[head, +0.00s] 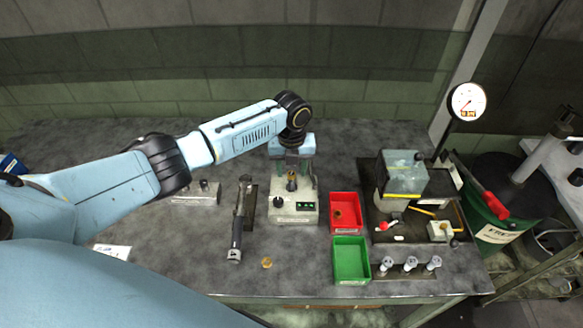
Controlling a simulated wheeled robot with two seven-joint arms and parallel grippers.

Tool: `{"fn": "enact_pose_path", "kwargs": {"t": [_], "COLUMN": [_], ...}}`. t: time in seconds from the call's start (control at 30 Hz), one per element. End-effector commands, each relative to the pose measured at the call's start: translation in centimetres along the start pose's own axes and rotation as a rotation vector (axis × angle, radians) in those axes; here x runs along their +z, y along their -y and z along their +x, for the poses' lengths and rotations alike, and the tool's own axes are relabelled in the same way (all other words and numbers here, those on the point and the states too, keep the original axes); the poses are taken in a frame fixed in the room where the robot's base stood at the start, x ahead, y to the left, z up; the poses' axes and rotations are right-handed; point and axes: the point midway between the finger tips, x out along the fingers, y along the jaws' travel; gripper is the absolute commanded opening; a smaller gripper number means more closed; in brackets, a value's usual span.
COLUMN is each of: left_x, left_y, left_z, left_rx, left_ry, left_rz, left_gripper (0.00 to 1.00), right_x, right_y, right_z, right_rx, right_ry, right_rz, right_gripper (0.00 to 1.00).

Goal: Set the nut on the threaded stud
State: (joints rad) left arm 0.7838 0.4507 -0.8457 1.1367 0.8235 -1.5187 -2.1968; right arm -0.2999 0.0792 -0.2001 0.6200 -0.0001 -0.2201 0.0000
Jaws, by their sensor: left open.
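A white fixture box (293,212) with a black knob and a small green display stands mid-table. A small dark upright piece with a brassy part (291,184), apparently the threaded stud, rises from its top. My left gripper (292,180) points down over the box with its fingers apart on either side of that piece. I cannot tell whether the brassy part is a nut or whether the fingers touch it. A small brass ring-like piece (266,263), possibly a nut, lies on the table in front of the box. My right gripper is out of view.
A red bin (345,227) with a small brownish piece inside and a green bin (350,275) stand right of the box. A dark handled tool (236,240) lies left. A dark tray (410,238) and several small capped vials (410,264) are at right.

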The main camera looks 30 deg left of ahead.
Motion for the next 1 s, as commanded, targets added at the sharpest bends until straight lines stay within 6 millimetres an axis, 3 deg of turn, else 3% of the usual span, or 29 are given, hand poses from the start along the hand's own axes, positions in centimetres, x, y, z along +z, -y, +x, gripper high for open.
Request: {"fn": "enact_pose_path", "kwargs": {"t": [0.17, 0.4, 0.6, 0.8, 1.0], "left_x": [0.1, 0.1, 0.1, 0.0, 0.0], "left_y": [0.0, 0.0, 0.0, 0.0, 0.0], "left_z": [-2.5, -8.0, -11.5, -13.1, -13.2], "left_rx": [-0.003, -0.003, -0.002, 0.000, 0.000], "left_ry": [0.004, 0.006, 0.003, 0.002, 0.001], "left_rz": [0.002, 0.001, 0.000, 0.000, 0.000], "left_gripper": [0.47, 0.47, 0.47, 0.47, 0.47], "right_x": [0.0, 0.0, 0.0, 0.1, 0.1], "right_y": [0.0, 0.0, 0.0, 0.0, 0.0], "right_z": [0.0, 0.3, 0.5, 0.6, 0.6], "right_rx": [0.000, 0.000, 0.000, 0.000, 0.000], "right_ry": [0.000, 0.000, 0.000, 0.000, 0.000], "right_rz": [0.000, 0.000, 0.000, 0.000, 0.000], "right_gripper": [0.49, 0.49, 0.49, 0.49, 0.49]}}
